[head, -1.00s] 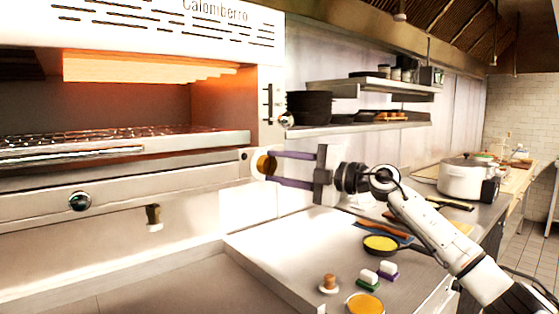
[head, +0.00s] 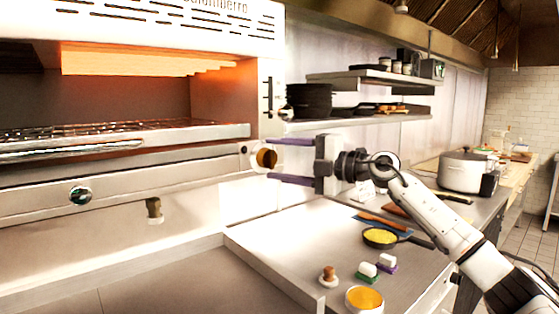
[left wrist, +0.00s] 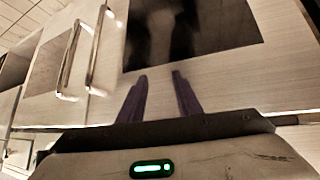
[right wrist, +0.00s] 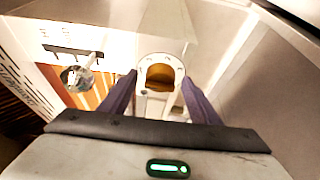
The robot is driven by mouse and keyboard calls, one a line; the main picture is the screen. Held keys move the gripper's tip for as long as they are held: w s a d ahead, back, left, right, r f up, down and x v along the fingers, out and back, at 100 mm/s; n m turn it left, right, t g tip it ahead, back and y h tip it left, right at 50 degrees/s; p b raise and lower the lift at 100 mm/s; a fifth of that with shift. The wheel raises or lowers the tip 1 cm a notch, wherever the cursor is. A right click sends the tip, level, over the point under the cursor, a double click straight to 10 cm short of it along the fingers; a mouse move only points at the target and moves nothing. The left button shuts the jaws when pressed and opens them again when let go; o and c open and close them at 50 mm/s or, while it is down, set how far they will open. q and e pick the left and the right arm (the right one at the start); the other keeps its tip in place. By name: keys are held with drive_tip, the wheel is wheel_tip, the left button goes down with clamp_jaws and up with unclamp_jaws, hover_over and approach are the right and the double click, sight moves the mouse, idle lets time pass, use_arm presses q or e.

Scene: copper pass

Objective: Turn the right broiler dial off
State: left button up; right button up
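The right broiler dial (head: 264,158), a round knob with a brass-coloured face and a pale ring, sits at the right end of the broiler's front (head: 180,148). My right gripper (head: 271,160) reaches in from the right with its purple fingers apart, one above and one below the dial in the head view. In the right wrist view the dial (right wrist: 161,76) shows between the open fingertips (right wrist: 159,80); I cannot tell whether they touch it. My left gripper (left wrist: 160,80) is open and empty in the left wrist view, and out of the head view.
Another dial (head: 80,196) is on the broiler's left front, with a small brass knob (head: 153,207) below. A chrome knob (head: 285,114) is on the upper side panel. The counter (head: 285,235) below my right arm holds a pan (head: 380,237) and small items.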

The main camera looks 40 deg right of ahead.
drive_tip(key=shift+s, duration=0.15)
drive_tip(key=b+v, duration=0.5)
drive_tip(key=v, duration=0.5)
idle(0.4)
